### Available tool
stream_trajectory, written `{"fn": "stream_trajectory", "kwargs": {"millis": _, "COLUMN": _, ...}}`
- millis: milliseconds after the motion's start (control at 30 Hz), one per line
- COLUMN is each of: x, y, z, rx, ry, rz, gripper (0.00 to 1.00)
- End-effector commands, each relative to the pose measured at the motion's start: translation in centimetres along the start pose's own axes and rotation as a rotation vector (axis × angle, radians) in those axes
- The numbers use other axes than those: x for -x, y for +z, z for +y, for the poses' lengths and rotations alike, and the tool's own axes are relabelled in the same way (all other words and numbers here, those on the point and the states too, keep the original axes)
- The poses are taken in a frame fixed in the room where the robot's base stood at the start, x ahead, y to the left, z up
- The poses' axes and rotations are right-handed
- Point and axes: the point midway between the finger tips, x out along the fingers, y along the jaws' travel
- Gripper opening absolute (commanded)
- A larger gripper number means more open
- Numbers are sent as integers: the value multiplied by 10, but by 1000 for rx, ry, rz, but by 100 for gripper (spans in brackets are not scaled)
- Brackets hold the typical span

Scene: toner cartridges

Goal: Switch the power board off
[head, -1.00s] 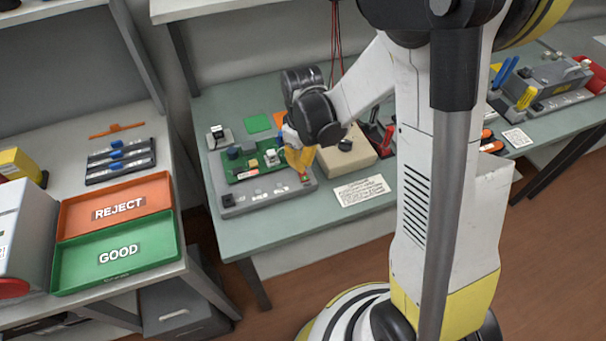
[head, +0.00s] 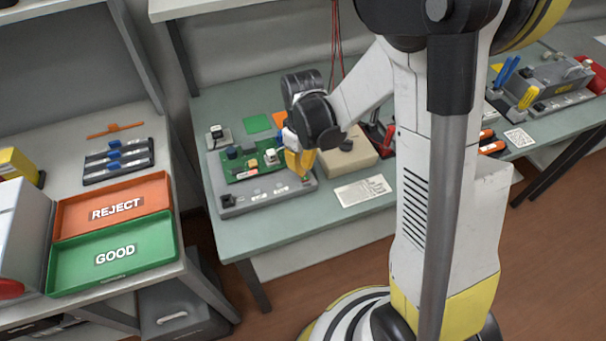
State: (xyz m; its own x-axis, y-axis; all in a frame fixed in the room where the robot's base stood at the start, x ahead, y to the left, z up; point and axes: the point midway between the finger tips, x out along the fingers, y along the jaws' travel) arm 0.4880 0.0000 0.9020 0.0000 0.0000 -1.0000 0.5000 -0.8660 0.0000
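A grey board fixture (head: 262,198) with a green circuit board (head: 240,167) on it lies on the bench left of centre. I take this to be the power board, but no label is readable. My gripper (head: 300,170), with yellow fingers, points down at the fixture's right front corner. Its fingertips are at or just above the surface there; contact cannot be told. The fingers overlap in this view, so their opening is unclear. A switch under the fingertips is too small or hidden to make out.
A beige box (head: 350,155) stands right of my gripper, with a white label card (head: 362,190) in front. A red-handled tool (head: 388,137) is behind. The orange REJECT tray (head: 152,187) and green GOOD tray (head: 160,226) sit on the left table.

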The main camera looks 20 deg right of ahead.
Motion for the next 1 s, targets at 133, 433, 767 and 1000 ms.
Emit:
{"fn": "stream_trajectory", "kwargs": {"millis": 133, "x": -3, "y": 0, "z": 0, "rx": 0, "ry": 0, "rz": 0, "gripper": 0}}
{"fn": "stream_trajectory", "kwargs": {"millis": 433, "x": -7, "y": 0, "z": 0, "rx": 0, "ry": 0, "rz": 0, "gripper": 0}}
{"fn": "stream_trajectory", "kwargs": {"millis": 767, "x": -12, "y": 0, "z": 0, "rx": 0, "ry": 0, "rz": 0, "gripper": 0}}
{"fn": "stream_trajectory", "kwargs": {"millis": 1000, "x": -10, "y": 0, "z": 0, "rx": 0, "ry": 0, "rz": 0, "gripper": 0}}
